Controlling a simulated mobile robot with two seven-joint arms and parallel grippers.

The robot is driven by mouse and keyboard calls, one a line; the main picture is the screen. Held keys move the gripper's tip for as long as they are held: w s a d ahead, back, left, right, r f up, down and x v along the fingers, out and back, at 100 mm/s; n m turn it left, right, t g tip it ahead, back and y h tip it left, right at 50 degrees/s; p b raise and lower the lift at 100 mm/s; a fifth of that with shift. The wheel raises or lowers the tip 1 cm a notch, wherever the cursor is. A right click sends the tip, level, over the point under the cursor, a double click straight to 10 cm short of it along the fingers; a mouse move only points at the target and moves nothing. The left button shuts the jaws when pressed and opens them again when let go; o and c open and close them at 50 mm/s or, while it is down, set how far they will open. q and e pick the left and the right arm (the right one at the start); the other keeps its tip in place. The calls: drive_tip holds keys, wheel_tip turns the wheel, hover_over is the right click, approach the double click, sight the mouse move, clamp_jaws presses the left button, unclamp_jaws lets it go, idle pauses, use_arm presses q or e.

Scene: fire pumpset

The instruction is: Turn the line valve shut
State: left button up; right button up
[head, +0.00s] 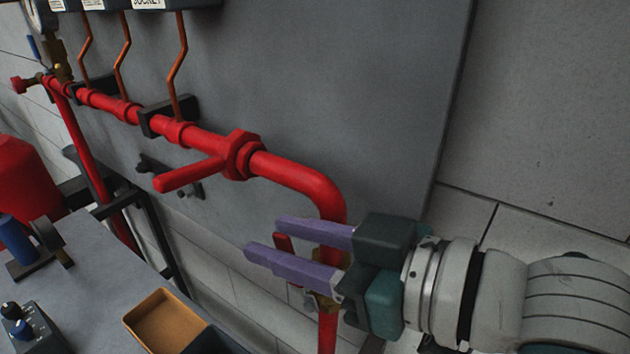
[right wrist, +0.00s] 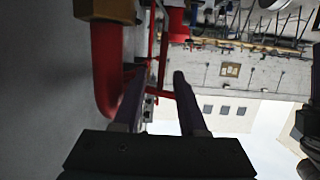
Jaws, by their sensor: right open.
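A red valve body (head: 240,155) with a hexagonal collar sits on the red pipe along the grey panel. Its red lever (head: 190,174) sticks out to the lower left, across the pipe. My right gripper (head: 265,237) is open and empty, its two purple fingers pointing left, below and to the right of that lever and apart from it. A brass fitting (head: 325,291) with a small red handle (head: 283,244) is on the descending pipe, partly hidden behind the fingers. The right wrist view shows the fingers (right wrist: 158,78) spread beside red pipework. My left gripper is out of view.
The red pipe (head: 325,193) bends downward close to my right gripper. A grey table with an orange tray (head: 166,318), a control box (head: 28,330) and a blue cylinder (head: 14,239) stands at lower left.

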drive_tip(key=v, duration=0.6)
drive_tip(key=shift+d, duration=0.2)
drive_tip(key=shift+s, duration=0.1)
drive_tip(key=shift+c, duration=0.6)
drive_tip(key=d+n+b, duration=0.1)
drive_tip(key=n, duration=0.1)
drive_tip(key=s+d+n, duration=0.1)
drive_tip(key=d+n, duration=0.1)
drive_tip(key=s+d+n+b, duration=0.1)
drive_tip(key=d+n, duration=0.1)
drive_tip(key=shift+s+d+f+n+t+b, duration=0.15)
drive_tip(key=shift+f+n+t+b, duration=0.15)
drive_tip(key=shift+f, duration=0.05)
drive_tip(key=c, duration=0.5)
drive_tip(key=s+d+n, duration=0.1)
drive_tip(key=n, duration=0.2)
drive_tip(key=s+d+n+b, duration=0.1)
drive_tip(key=n, duration=0.2)
drive_tip(key=s+d+r+n+b, duration=0.1)
drive_tip(key=s+n, duration=0.1)
drive_tip(key=n, duration=0.1)
drive_tip(key=shift+d+n, duration=0.35)
drive_tip(key=shift+n, duration=0.05)
clamp_jaws()
drive_tip(key=w+a+f+n, duration=0.1)
drive_tip(key=w+a+f, duration=0.2)
drive_tip(key=w+a, duration=0.4)
drive_tip(key=a, duration=0.4)
drive_tip(key=shift+w+n, duration=0.3)
